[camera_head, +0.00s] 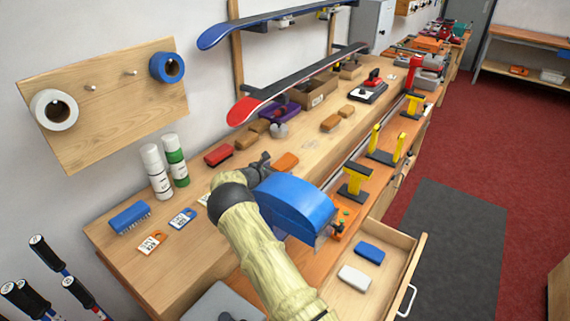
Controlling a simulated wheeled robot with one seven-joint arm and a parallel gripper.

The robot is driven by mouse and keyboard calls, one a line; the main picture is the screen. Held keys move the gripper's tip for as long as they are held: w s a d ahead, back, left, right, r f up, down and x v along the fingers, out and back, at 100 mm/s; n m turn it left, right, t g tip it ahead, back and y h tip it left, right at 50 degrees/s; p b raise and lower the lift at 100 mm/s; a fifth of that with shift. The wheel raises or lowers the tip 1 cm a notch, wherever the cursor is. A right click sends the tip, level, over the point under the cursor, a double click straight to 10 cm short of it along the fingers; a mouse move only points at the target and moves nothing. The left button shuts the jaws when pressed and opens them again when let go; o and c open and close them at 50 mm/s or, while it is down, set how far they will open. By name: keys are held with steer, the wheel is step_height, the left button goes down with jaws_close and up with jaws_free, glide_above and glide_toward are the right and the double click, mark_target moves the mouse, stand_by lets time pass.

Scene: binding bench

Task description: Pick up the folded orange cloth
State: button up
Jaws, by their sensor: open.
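A small flat orange piece (285,162), which looks like the folded orange cloth, lies on the wooden bench just beyond my arm. Its near side is partly hidden by a rounded blue shape in front. My gripper (262,162) is the dark end just left of the orange piece, low over the bench. It is open, and nothing shows between its fingers, though they are small and hard to make out. I cannot tell whether it touches the orange piece.
A red brush (219,155) and brown blocks (330,123) lie nearby on the bench. White and green bottles (175,160) stand at left. A blue brush (130,217) lies near the front. Yellow-topped clamps (355,178) line the right edge above an open drawer (408,262). Snowboards (290,85) hang above.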

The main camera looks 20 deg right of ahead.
stand_by(0.3)
steer(key=c, duration=1.1)
steer(key=shift+o, duration=0.2)
steer(key=shift+r, duration=0.1)
step_height(320, 180, up, 10)
steer(key=b, duration=0.2)
